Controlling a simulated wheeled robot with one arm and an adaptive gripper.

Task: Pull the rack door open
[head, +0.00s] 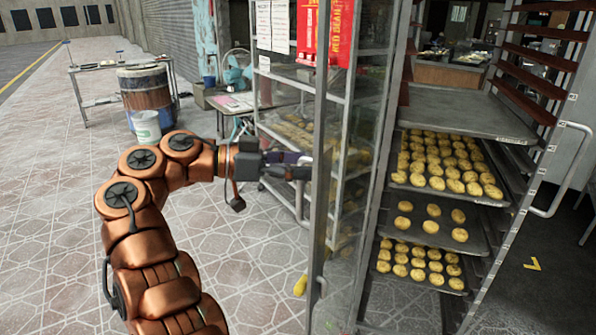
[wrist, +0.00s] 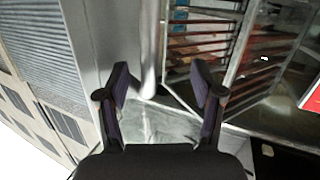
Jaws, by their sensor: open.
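The rack door is a clear panel in a grey metal frame (head: 318,210), seen nearly edge-on in the middle of the head view. A pale upright handle (head: 300,202) is on its left side, partly hidden by my gripper (head: 300,166). My gripper reaches in from the left at handle height, its fingers open. In the wrist view, a pale upright bar (wrist: 150,45) that looks like the handle shows between the two spread fingers of my gripper (wrist: 160,72). I cannot tell whether either finger touches it.
To the right stands an open metal rack (head: 470,112) with trays of buns (head: 435,155). Left of the door are a barrel (head: 147,92), a white bucket (head: 147,128) and a small table (head: 100,66). The tiled floor (head: 60,190) at left is clear.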

